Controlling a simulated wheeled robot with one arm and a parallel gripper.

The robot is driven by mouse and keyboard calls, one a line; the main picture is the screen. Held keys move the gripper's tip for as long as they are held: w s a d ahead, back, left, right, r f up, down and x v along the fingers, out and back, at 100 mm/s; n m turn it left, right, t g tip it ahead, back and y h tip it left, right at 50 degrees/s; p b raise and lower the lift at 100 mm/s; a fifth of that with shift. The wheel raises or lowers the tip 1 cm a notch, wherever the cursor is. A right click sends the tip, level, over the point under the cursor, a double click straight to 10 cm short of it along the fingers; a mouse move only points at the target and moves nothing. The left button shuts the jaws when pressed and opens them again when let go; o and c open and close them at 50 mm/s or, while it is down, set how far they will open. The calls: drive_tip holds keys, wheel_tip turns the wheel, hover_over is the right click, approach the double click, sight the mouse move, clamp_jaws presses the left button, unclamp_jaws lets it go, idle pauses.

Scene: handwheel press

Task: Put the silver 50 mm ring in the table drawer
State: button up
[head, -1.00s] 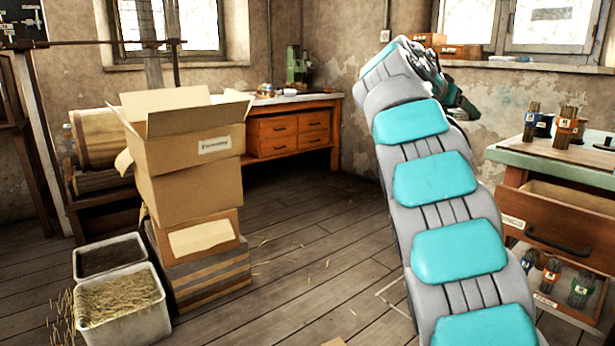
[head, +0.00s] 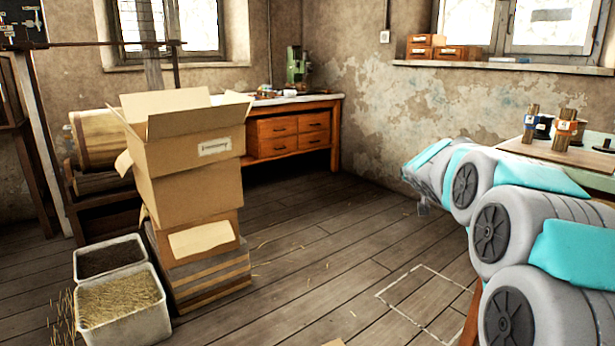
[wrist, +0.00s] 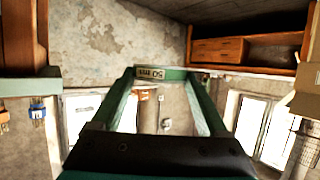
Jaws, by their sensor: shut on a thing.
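In the wrist view, which looks upside down, my gripper (wrist: 160,76) is shut on a ring (wrist: 150,73) with a pale label reading "50 mm". The ring is edge-on between the two green fingertips; its silver colour is hard to tell here. The green-topped table (head: 597,146) stands at the right of the head view, mostly behind my arm. Its drawer front, open in the earlier head frame, is hidden now. In the wrist view, the table's edge (wrist: 25,86) shows at the left, apart from the ring.
A stack of cardboard boxes (head: 195,190) and bins of shavings (head: 122,308) stand at the left. A wooden workbench with drawers (head: 290,132) is at the back wall. The floor between is clear, with a marked outline (head: 430,300).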

drive_tip(key=s+a+f+n+y, duration=0.6)
drive_tip(key=s+a+f, duration=0.5)
drive_tip(key=a+f, duration=0.2)
wheel_tip(320, 180, down, 2)
drive_tip(key=shift+f+y, duration=0.25)
drive_tip(key=shift+y, duration=0.35)
drive_tip(key=shift+a+f, duration=0.1)
drive_tip(key=shift+a, duration=0.05)
